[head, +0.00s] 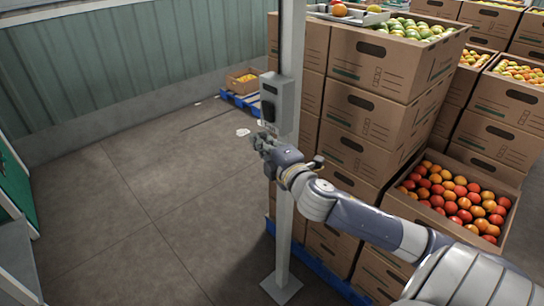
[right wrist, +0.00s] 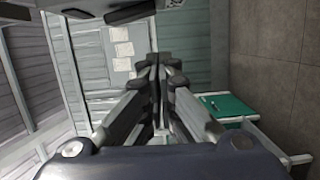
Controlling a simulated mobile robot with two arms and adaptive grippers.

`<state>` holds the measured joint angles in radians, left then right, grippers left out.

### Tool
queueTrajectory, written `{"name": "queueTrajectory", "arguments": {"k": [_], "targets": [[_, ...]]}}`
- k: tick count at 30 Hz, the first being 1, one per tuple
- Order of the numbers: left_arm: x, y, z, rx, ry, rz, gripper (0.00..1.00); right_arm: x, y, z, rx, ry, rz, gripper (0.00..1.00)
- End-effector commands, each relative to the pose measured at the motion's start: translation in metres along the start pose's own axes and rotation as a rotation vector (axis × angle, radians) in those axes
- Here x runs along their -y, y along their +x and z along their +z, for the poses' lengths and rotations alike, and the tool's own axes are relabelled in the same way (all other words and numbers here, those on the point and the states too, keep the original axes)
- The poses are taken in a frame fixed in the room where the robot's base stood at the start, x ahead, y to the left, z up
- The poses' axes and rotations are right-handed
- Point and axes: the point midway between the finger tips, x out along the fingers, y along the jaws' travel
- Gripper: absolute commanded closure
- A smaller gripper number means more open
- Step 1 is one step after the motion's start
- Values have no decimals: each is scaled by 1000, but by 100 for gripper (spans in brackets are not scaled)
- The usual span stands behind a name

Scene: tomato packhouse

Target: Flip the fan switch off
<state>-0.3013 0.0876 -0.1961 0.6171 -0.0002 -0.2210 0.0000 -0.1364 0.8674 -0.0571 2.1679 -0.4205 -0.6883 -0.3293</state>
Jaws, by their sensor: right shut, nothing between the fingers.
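The fan switch is a grey box (head: 278,102) with a dark panel on its face, mounted on a pale upright post (head: 285,215) in the head view. I cannot tell which way its switch stands. My right gripper (head: 261,141) is just below and slightly left of the box, in front of the post; I cannot tell if it touches either. In the right wrist view its fingers (right wrist: 160,62) are closed together with nothing between them. A dark shape at the top edge of that view may be part of the box. My left gripper is not in view.
Stacked cardboard cartons (head: 372,115) stand right behind the post. An open carton of red and orange tomatoes (head: 452,200) sits at right. A small crate (head: 242,78) rests on a blue pallet near the corrugated wall. The floor at left is mostly clear.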

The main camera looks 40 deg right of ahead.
Motion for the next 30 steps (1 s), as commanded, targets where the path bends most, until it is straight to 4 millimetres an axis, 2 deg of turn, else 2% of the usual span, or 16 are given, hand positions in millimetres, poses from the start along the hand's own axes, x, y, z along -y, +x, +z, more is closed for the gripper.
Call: {"name": "queueTrajectory", "arguments": {"k": [3, 5, 12, 17, 30], "targets": [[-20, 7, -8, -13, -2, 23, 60, 4, -19, -1, -3, 0, -3, 100], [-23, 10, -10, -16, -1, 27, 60, 4, -28, -1, -4, 0, -2, 100], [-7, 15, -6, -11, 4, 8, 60, 4, -52, 0, -1, 1, -1, 100], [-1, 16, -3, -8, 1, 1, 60, 3, -58, 0, -1, 0, 0, 100], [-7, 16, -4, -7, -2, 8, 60, 2, -58, 0, -1, 0, 1, 100]]}}
